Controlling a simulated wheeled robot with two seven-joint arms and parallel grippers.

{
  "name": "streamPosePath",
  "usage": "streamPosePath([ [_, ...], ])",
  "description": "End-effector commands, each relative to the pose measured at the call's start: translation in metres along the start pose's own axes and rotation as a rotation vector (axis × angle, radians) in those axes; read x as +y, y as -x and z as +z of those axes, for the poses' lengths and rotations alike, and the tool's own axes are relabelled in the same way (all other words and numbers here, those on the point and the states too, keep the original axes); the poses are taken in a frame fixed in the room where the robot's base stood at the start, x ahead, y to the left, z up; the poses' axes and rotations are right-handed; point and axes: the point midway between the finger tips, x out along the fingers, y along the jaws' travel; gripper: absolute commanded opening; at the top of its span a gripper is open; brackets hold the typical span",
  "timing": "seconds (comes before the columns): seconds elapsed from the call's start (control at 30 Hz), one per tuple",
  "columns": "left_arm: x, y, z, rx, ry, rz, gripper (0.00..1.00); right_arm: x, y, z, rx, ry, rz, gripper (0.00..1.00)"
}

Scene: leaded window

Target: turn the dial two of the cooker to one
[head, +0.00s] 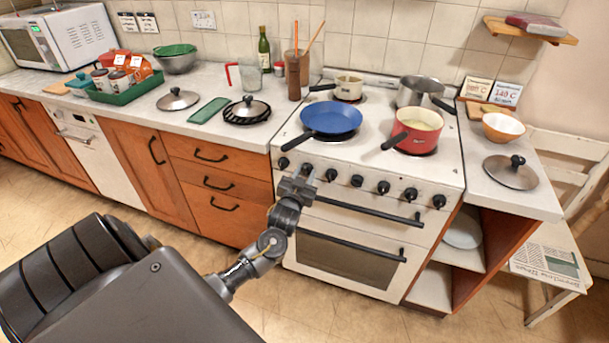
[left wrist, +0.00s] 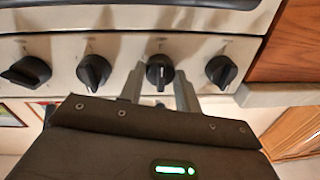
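The white cooker (head: 345,215) has a row of black dials along its front. In the left wrist view, which is upside down, the second dial from the cooker's left end (left wrist: 160,72) shows a pale pointer mark, roughly vertical in the picture. I take it as dial two; its label is too small to read. My left gripper (left wrist: 158,92) is open, with one finger on each side of this dial and a gap to it. In the head view my left gripper (head: 303,174) covers most of that dial. My right gripper is not in view.
The neighbouring dials (left wrist: 222,70) and (left wrist: 94,72) stand close on both sides of the fingers. A blue pan (head: 331,118) and a red pot (head: 416,130) sit on the hob, their handles near the front edge. The oven handle (head: 368,210) runs below the dials.

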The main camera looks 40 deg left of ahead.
Motion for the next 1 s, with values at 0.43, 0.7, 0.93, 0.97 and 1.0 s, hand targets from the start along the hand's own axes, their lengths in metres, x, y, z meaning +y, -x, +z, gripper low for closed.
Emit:
streamPosePath([
  [0.43, 0.000, 0.000, -0.001, -0.006, 0.068, 0.000, 0.10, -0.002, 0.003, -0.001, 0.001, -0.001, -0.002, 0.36],
  [0.7, 0.000, 0.000, -0.002, -0.019, 0.266, 0.002, 0.10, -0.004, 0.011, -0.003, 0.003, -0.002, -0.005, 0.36],
  [0.93, -0.001, 0.000, -0.003, -0.031, 0.485, 0.004, 0.10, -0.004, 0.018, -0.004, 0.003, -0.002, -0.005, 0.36],
  [0.97, -0.001, 0.000, -0.003, -0.032, 0.513, 0.005, 0.10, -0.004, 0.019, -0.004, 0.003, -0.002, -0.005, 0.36],
  [1.0, -0.001, 0.000, -0.003, -0.035, 0.551, 0.005, 0.10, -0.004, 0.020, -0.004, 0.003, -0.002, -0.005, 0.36],
])
